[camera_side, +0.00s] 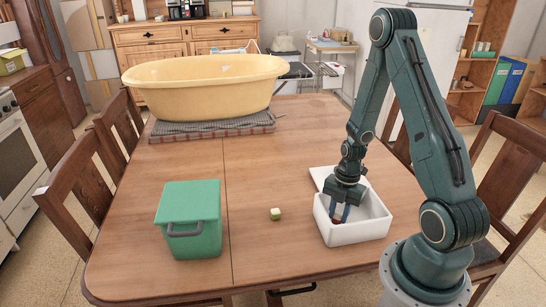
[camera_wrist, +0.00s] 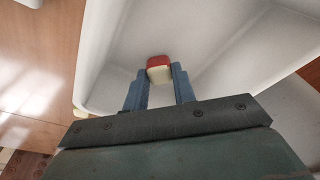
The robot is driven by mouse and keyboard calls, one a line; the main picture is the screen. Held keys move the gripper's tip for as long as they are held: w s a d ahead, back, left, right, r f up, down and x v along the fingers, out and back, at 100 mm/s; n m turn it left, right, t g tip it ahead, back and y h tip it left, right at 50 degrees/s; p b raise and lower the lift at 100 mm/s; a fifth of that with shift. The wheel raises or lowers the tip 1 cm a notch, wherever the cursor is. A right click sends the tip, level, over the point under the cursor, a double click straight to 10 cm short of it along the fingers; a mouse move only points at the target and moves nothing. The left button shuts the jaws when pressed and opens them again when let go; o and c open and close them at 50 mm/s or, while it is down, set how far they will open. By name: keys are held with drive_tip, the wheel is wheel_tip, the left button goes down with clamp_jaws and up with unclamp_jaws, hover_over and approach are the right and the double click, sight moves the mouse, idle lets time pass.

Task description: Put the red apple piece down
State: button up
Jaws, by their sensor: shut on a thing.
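My gripper (camera_side: 341,213) reaches down into an open white container (camera_side: 362,233) at the right of the table. In the wrist view, my gripper (camera_wrist: 160,82) has its two blue fingers shut on the red apple piece (camera_wrist: 159,63), which has red skin on one side and pale flesh on the other. The piece is inside the walls of the white container (camera_wrist: 210,40). In the side view it is mostly hidden by the fingers and the front wall. I cannot tell whether it touches the container's floor.
A small green and pale piece (camera_side: 275,214) lies on the wooden table (camera_side: 255,165) left of the container. A green box with a grey handle (camera_side: 190,220) stands at the left. A large yellow tub (camera_side: 205,82) sits on a grey mat at the back. Chairs surround the table.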

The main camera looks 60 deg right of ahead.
drive_tip(key=shift+f, duration=0.3)
drive_tip(key=o, duration=0.9)
drive_tip(key=shift+o, duration=0.2)
drive_tip(key=shift+r, duration=0.15)
wheel_tip(320, 180, up, 12)
drive_tip(key=d, duration=0.1)
drive_tip(key=shift+d, duration=0.4)
idle(0.5)
